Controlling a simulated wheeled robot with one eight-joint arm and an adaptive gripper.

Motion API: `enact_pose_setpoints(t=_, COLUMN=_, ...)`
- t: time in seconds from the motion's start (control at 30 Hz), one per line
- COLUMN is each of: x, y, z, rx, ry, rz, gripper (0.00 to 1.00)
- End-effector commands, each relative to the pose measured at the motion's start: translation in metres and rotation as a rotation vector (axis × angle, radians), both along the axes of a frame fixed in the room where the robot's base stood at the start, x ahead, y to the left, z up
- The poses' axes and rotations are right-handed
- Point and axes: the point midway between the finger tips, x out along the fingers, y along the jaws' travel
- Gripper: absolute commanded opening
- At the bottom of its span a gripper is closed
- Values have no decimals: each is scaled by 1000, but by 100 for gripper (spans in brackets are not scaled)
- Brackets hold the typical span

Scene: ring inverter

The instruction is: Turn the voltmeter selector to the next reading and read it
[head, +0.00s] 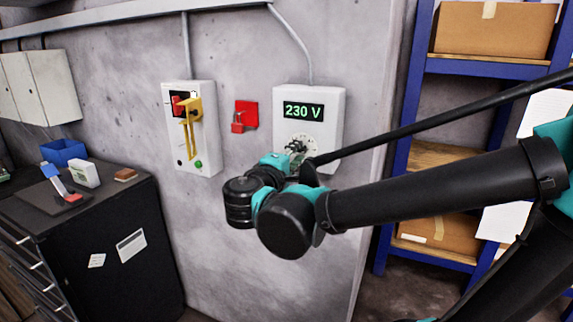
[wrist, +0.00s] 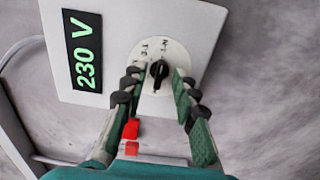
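The voltmeter (head: 330,103) is a light grey box on the wall, and its green display (head: 303,111) reads 230 V. The display (wrist: 83,50) appears sideways in the wrist view. Below it is a round pale dial (head: 312,141) with small marks, too small to read surely. The black selector knob (wrist: 158,72) sits at the dial's middle in the wrist view. My gripper (wrist: 157,79) is open, with one finger on each side of the knob and a gap to each. In the head view my gripper (head: 296,148) partly hides the dial and knob.
A switch box (head: 205,150) with a yellow lever and a red padlock holder (head: 243,117) are on the wall to the left. A black cabinet (head: 100,240) stands left with tools on top. A blue shelf (head: 408,100) stands right.

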Motion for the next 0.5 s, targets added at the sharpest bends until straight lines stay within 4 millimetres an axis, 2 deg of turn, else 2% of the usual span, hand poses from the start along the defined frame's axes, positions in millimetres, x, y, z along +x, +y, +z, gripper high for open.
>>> enact_pose_setpoints(t=0.5, x=-72, y=27, z=0, rx=0, ry=0, rz=5, gripper=28)
